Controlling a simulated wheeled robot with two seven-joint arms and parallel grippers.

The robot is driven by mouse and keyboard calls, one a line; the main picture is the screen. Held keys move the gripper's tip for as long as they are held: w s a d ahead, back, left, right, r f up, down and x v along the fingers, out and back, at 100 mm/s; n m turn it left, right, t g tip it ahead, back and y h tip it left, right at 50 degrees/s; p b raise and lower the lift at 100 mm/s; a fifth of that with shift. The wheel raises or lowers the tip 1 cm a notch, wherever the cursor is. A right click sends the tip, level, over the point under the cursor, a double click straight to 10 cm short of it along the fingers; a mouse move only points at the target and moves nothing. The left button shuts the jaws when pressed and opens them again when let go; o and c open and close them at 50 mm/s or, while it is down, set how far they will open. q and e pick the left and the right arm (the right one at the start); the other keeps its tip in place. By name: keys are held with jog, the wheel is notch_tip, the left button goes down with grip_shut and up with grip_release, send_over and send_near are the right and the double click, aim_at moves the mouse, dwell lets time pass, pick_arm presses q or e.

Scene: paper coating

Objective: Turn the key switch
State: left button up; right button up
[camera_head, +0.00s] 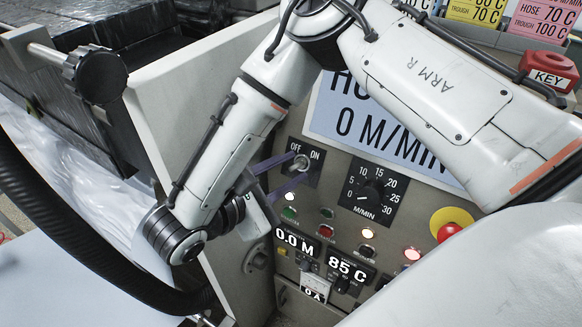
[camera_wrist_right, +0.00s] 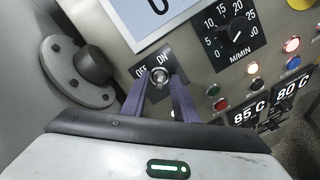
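The key switch (camera_head: 299,163) sits on a dark plate marked OFF and ON on the beige control panel. It also shows in the right wrist view (camera_wrist_right: 160,76) as a small metal round with a key part in it. I cannot tell which mark it points to. My right gripper (camera_head: 297,166) reaches in from the left with two purple fingers. In the right wrist view its fingertips (camera_wrist_right: 162,80) lie on either side of the switch with a gap between them, so it looks open. Contact with the switch cannot be made out. My left gripper is not in view.
Right of the switch is an M/MIN dial (camera_head: 373,191). Below are several lit buttons and displays. A red emergency button (camera_head: 449,231) on yellow is at the lower right. A red KEY box (camera_head: 549,71) is at the upper right. A round flange (camera_wrist_right: 80,72) protrudes left of the fingers.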

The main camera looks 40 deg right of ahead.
jog(key=v, duration=0.9)
jog(key=shift+a+b, duration=0.15)
jog(key=shift+b, duration=0.2)
jog(key=shift+s, duration=0.15)
